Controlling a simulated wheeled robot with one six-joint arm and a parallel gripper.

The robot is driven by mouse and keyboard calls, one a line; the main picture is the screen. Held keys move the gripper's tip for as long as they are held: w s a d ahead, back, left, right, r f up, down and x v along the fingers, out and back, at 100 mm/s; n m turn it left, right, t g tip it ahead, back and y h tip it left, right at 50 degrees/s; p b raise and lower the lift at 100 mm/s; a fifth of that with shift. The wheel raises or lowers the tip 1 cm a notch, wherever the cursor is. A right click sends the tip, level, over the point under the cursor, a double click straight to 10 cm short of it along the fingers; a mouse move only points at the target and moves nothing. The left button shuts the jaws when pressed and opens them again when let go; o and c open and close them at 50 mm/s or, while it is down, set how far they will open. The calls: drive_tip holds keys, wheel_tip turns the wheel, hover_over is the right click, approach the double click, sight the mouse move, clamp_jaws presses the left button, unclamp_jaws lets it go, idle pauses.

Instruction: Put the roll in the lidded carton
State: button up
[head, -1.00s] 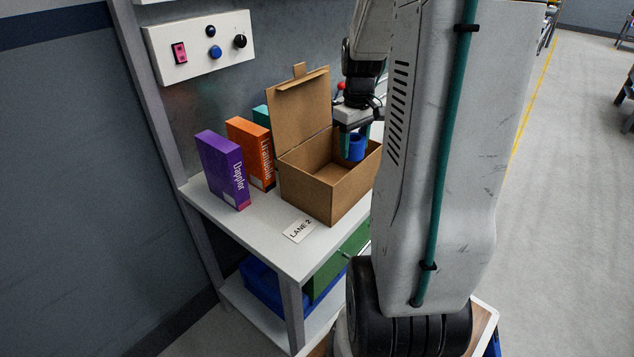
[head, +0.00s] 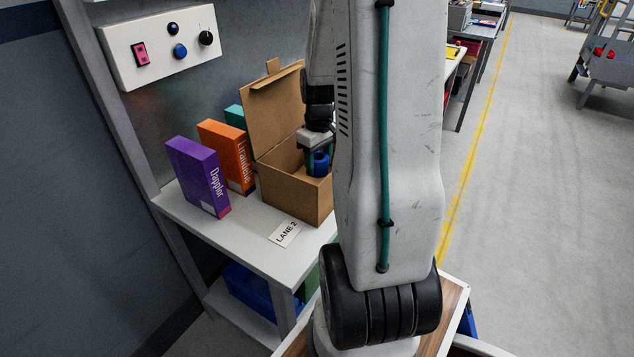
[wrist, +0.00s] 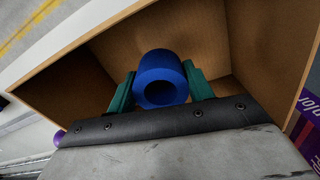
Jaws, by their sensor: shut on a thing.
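The roll is blue with a hollow core. In the wrist view the roll (wrist: 162,72) sits between the teal fingers of my gripper (wrist: 161,90), which is shut on it. In the head view the roll (head: 320,163) shows below my gripper (head: 314,160), within the carton's opening. The lidded carton (head: 290,195) is brown cardboard and stands on the shelf top with its lid (head: 277,110) raised at the back left. Around the roll, the wrist view shows the carton's inner walls (wrist: 100,65). My arm hides the carton's right side in the head view. I cannot tell whether the roll touches the carton floor.
A purple box (head: 198,178), an orange box (head: 227,155) and a teal box (head: 235,117) stand left of the carton. A LANE 2 label (head: 285,233) lies in front. A control panel (head: 160,45) is on the wall above. A blue bin (head: 250,290) sits on the lower shelf.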

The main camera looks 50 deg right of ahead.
drive_tip(key=shift+f, duration=3.2)
drive_tip(key=shift+f, duration=0.1)
drive_tip(key=o, duration=1.1)
wheel_tip(320, 180, up, 12)
drive_tip(key=a+r, duration=0.6)
drive_tip(key=a, duration=0.3)
drive_tip(key=shift+n+t, duration=0.6)
drive_tip(key=shift+n, duration=0.1)
drive_tip(key=s+a+r, duration=0.2)
drive_tip(key=s+a, duration=0.2)
drive_tip(key=a, duration=0.3)
drive_tip(key=s+a+r, duration=0.3)
drive_tip(key=s+a, duration=0.1)
drive_tip(key=a, duration=0.3)
drive_tip(key=s+a+r, duration=0.2)
drive_tip(key=s+a, duration=0.2)
drive_tip(key=a, duration=0.3)
drive_tip(key=shift+s+a+r, duration=0.1)
drive_tip(key=shift+s+r, duration=0.1)
drive_tip(key=shift+r, duration=0.1)
